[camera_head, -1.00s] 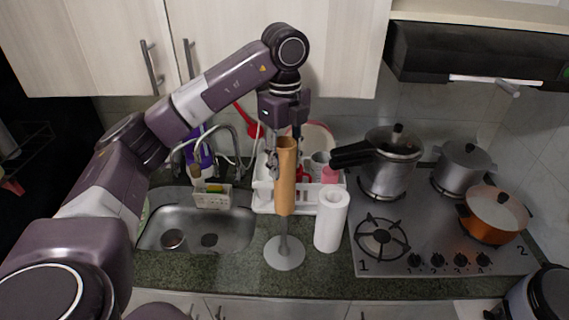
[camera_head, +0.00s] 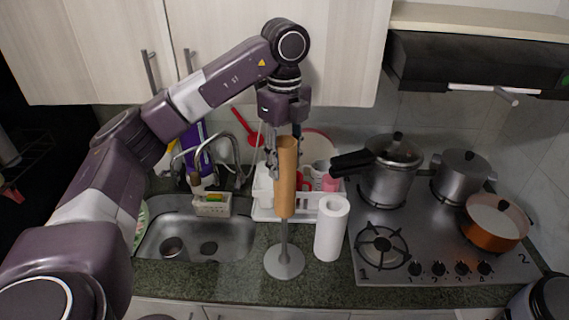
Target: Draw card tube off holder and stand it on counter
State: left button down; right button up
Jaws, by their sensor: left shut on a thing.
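The brown card tube (camera_head: 286,185) is upright in the middle of the head view. Its lower end is high on the grey holder (camera_head: 284,262), whose thin rod shows below the tube and stands on a round base on the counter (camera_head: 230,276). My left gripper (camera_head: 284,150) comes down from above and is shut on the upper part of the tube. The fingers are partly hidden by the tube. My right gripper is not in view.
A white paper roll (camera_head: 331,229) stands close to the right of the holder. A white dish rack (camera_head: 262,204) is behind the tube. The sink (camera_head: 195,238) is to the left. The stove (camera_head: 425,240) with several pots is to the right.

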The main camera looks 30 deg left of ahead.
aim_at(284, 144)
pick_arm(q)
jog(key=shift+r, duration=2.3)
jog(key=shift+r, duration=2)
